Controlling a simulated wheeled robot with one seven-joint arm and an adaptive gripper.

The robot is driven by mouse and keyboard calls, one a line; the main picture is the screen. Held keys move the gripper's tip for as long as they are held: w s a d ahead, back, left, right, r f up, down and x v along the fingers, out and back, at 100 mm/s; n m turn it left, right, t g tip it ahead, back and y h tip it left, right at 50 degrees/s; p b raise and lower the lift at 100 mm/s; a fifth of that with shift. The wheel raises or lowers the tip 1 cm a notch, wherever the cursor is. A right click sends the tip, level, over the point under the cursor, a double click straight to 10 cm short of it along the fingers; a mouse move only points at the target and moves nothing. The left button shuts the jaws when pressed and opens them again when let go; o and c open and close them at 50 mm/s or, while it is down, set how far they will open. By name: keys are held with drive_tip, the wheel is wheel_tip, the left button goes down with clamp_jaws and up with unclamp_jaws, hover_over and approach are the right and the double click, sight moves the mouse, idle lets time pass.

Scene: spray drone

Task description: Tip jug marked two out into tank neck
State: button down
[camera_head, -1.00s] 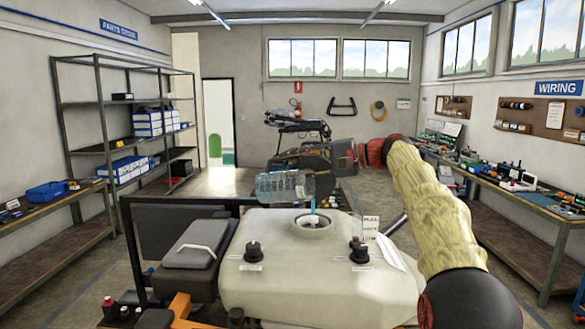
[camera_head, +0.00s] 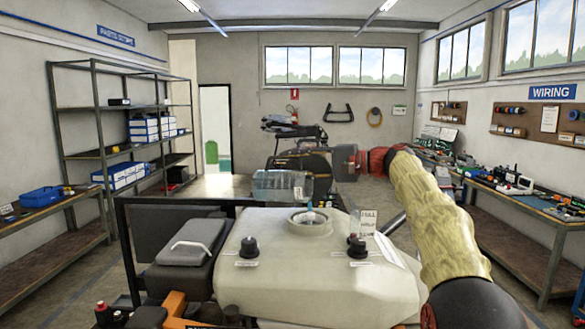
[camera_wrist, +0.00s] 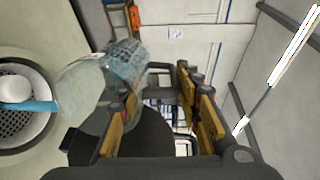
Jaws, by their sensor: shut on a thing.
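My gripper (camera_wrist: 165,105) is shut on a clear, bluish jug (camera_head: 278,187). In the head view the jug is held just behind and left of the round tank neck (camera_head: 309,222), above the neck's rim. A small pale label shows on its right side; I cannot read its mark. In the wrist view the jug (camera_wrist: 110,80) lies left of the fingers, its pale end towards the neck (camera_wrist: 40,125). A white ball and a blue strip show at the neck; I cannot tell if the strip is liquid. The jug's tilt is hard to judge.
The cream tank (camera_head: 300,270) has two black caps (camera_head: 249,248) and an upright label card (camera_head: 368,223) beside the neck. A dark box (camera_head: 182,256) stands to its left. Shelves (camera_head: 110,105) line the left wall, a workbench (camera_head: 520,200) the right.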

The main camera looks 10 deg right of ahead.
drive_tip(key=shift+s+d+f+t+y+b, duration=0.25)
drive_tip(key=shift+d+f+y+b, duration=0.2)
drive_tip(key=shift+b, duration=0.85)
drive_tip(key=shift+s+d+r+t+y+b, duration=0.3)
drive_tip(key=shift+d+t+y+b, duration=0.35)
drive_tip(key=shift+b, duration=0.8)
drive_tip(key=shift+a, duration=0.1)
idle(1.3)
